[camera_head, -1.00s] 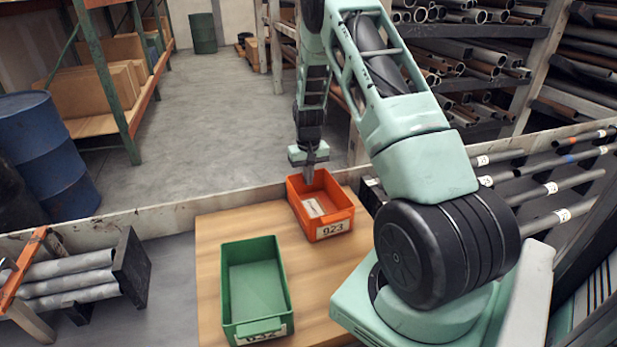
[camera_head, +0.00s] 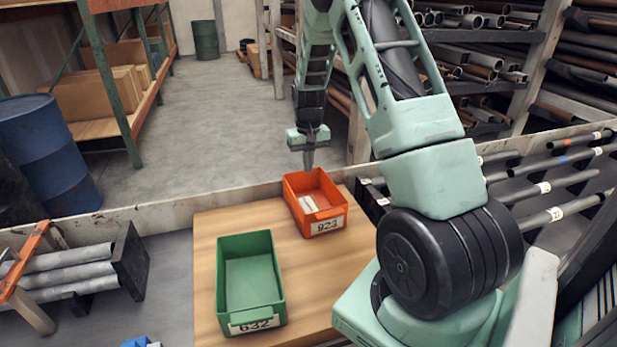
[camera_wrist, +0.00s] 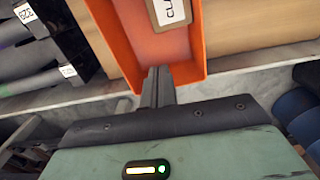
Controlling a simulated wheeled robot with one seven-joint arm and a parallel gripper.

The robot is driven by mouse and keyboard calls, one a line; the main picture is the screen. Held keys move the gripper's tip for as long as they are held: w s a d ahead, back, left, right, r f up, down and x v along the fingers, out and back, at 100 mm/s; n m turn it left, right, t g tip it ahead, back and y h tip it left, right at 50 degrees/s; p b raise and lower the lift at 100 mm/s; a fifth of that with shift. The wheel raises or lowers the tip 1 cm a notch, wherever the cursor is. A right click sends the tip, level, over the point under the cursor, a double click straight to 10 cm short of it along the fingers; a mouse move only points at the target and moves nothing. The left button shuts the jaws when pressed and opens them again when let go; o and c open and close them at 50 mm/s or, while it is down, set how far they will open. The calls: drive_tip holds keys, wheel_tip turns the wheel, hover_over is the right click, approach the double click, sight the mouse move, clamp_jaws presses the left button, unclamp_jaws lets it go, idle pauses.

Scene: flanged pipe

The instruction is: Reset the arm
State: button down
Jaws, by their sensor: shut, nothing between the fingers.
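My gripper (camera_head: 309,160) points down at the back edge of the orange bin (camera_head: 331,226), with its fingers together and nothing between them. In the wrist view the shut fingers (camera_wrist: 158,84) show in front of the orange bin's near wall (camera_wrist: 190,72). A pale card-like piece with dark marks (camera_wrist: 171,12) lies inside the bin; it also shows in the head view (camera_head: 309,203). The orange bin stands at the back of a wooden table (camera_head: 206,270).
A green bin (camera_head: 252,272), empty inside, stands on the table nearer to me. A low wall (camera_head: 165,214) runs behind the table. Pipes on a rack (camera_head: 560,182) are at the right. A blue drum (camera_head: 45,150) and more pipes (camera_head: 70,262) are at the left.

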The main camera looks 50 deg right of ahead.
drive_tip(key=shift+r, duration=1.7)
